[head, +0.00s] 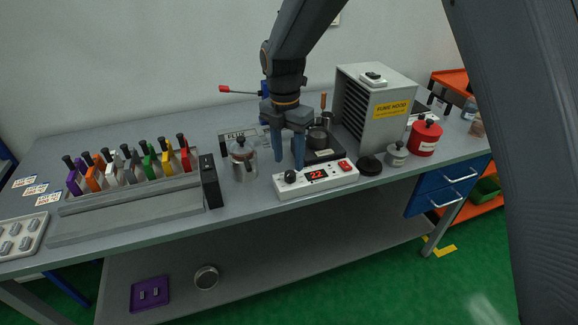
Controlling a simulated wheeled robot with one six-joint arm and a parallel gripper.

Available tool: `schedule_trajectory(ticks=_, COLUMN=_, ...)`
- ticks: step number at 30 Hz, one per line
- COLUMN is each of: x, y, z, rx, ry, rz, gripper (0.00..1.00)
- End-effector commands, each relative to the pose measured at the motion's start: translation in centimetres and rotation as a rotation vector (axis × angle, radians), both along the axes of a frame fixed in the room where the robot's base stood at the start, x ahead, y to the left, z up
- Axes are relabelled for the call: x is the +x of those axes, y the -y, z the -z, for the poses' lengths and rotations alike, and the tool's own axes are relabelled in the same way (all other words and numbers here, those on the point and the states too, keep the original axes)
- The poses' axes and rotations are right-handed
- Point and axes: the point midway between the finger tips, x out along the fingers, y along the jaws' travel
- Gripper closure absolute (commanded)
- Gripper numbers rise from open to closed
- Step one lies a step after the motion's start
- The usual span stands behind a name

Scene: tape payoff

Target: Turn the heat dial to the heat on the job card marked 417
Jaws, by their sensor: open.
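The white heat control box (330,184) sits near the front edge of the bench. Its black heat dial (290,176) is at the left end, and a red display (317,175) beside it appears to read 22. A red switch (344,166) is at the right end. My gripper (289,163) points down with its two blue fingers apart and empty, just above or behind the dial; I cannot tell whether they touch it. Several small job cards (35,188) lie at the far left of the bench; their print is too small to read, so I cannot pick out 417.
A dark hot plate (325,155) with a small pot (318,139) stands behind the box. A metal pot (242,160) is to its left, a grey fume hood (378,105) to its right. A black round object (370,165) and a grey canister (396,155) are close on the right.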

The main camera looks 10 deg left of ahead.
Motion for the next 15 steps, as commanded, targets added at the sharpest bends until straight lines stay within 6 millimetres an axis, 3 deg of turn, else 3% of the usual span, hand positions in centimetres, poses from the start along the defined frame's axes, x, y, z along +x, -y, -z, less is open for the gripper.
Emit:
schedule_trajectory(ticks=6, x=-0.1, y=0.2, z=2.9, rx=-0.001, ry=-0.001, rz=0.002, gripper=0.56)
schedule_trajectory(ticks=15, x=-0.1, y=0.3, z=4.2, rx=0.001, ry=0.001, rz=0.002, gripper=0.56)
